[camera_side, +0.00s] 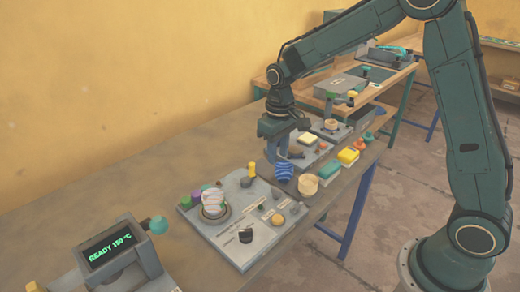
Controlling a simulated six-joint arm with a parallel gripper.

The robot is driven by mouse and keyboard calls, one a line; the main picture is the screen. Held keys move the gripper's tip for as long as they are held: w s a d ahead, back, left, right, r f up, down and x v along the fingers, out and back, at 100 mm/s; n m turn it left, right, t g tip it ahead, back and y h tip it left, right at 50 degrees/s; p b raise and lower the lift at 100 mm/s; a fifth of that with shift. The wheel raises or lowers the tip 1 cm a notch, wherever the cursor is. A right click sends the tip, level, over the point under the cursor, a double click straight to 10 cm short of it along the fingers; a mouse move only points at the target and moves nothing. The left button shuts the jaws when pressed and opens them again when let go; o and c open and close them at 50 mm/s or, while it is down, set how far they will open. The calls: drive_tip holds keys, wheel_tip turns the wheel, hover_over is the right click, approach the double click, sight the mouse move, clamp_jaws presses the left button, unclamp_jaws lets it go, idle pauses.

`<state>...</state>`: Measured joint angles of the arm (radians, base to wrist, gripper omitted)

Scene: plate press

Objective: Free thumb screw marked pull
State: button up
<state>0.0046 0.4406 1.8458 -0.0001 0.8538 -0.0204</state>
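My gripper (281,152) points down over the middle of the bench, just above a blue striped round object (284,172) and beside a panel with a dark knob (295,152). Its fingers are small and partly merge with things behind them, so I cannot tell whether they are open or touching anything. The near grey panel (235,254) carries a black knob (246,236), an orange knob (277,219), a yellow post (251,169) and a pale striped cylinder (213,202). Its printed labels are too small to read, so I cannot tell which part is marked pull.
A display unit (110,245) reading READY 150 °C, with a teal ball handle (159,225), stands at front left. A beige cup (308,185), a teal block (329,172) and a yellow block (348,156) line the bench's right edge. The bench's left side is clear.

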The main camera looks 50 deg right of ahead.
drive_tip(key=shift+r, duration=0.95)
drive_tip(key=s+r+t, duration=0.3)
drive_tip(key=s+r, duration=0.8)
drive_tip(key=s, duration=0.1)
drive_tip(key=s+r+t, duration=0.2)
drive_tip(key=s, duration=1.2)
drive_tip(key=shift+t, duration=0.3)
